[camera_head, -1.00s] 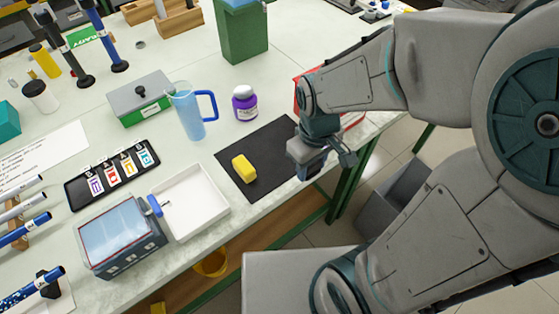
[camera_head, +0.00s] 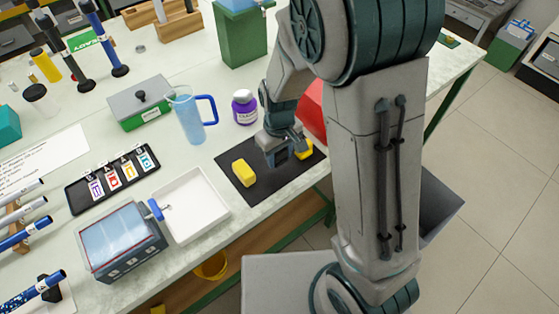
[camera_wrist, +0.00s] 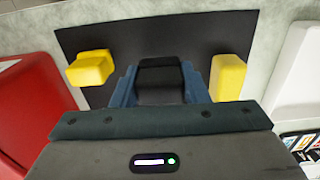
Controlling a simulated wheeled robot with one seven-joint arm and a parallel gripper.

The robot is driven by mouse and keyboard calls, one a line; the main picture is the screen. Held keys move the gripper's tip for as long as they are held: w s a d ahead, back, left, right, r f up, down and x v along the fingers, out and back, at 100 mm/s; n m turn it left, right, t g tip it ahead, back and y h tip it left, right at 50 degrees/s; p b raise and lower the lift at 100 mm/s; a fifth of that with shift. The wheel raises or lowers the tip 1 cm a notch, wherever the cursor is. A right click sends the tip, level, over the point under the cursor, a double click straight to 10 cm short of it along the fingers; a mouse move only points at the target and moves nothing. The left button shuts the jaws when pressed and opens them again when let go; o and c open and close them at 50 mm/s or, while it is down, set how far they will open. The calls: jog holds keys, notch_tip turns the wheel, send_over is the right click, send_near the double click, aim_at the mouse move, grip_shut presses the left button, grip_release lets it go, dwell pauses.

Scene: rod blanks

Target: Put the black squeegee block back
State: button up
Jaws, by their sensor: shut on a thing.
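My gripper (camera_head: 281,152) is over the black mat (camera_head: 270,184) near the table's front edge. In the wrist view it is shut on the black squeegee block (camera_wrist: 160,80), which sits between the two fingers. The block lies against the dark mat (camera_wrist: 205,38) there, and I cannot tell whether it touches it. A yellow block (camera_head: 243,172) is on the mat left of my gripper. Another yellow piece (camera_head: 304,150) is on the right, partly behind my gripper. In the wrist view they show on either side (camera_wrist: 228,78) (camera_wrist: 90,68).
A white tray (camera_head: 222,212) is left of the mat. A red object (camera_head: 313,108) is close on the right, partly hidden by my arm.

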aim_at(279, 163)
jog(key=shift+f, duration=1.9)
jog(key=shift+f, duration=0.15)
jog(key=o, duration=1)
